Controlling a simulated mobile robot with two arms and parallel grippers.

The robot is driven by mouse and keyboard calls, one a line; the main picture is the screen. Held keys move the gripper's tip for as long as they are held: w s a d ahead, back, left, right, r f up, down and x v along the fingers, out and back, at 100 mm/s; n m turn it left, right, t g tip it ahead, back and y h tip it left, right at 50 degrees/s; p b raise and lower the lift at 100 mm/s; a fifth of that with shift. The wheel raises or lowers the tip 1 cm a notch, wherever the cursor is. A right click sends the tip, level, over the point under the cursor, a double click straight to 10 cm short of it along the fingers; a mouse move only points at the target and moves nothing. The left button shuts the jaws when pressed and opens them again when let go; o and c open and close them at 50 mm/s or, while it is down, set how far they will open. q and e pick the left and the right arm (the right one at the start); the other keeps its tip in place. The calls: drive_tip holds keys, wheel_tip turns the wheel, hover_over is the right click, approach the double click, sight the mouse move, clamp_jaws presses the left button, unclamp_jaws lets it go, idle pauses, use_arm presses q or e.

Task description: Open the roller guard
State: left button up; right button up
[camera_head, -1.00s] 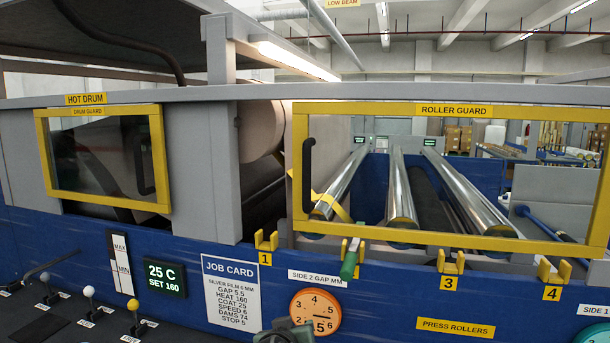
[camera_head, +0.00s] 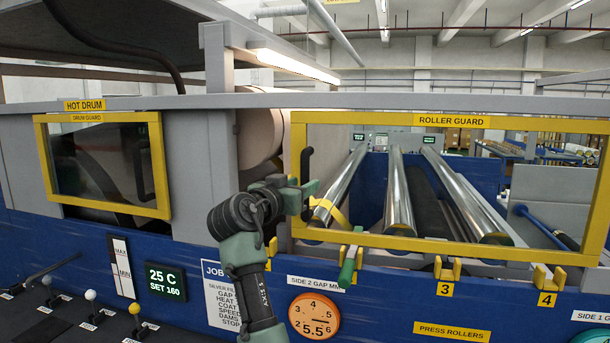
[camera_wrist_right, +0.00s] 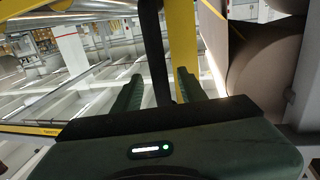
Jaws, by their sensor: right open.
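The roller guard (camera_head: 418,117) is a yellow frame with a see-through middle, standing closed in front of the chrome rollers. Its black handle (camera_head: 306,165) is upright on the left frame bar. My right gripper (camera_head: 306,190) is at the lower part of this handle, its arm coming up from below. In the right wrist view, the gripper's green fingers (camera_wrist_right: 157,84) are open, with the black handle (camera_wrist_right: 155,50) and a yellow frame bar (camera_wrist_right: 182,45) showing between them. Contact with the handle cannot be told. My left gripper is not in view.
The drum guard (camera_head: 155,165), with its own handle, is closed at the left. Yellow hooks (camera_head: 447,268) line the blue front below the roller guard; one holds a green-handled tool (camera_head: 349,266). Levers (camera_head: 90,296) stand on the dark panel at lower left.

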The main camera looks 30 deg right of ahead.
drive_tip(key=shift+p+x, duration=0.35)
drive_tip(key=shift+x, duration=0.7)
drive_tip(key=shift+c, duration=0.2)
clamp_jaws()
idle(0.5)
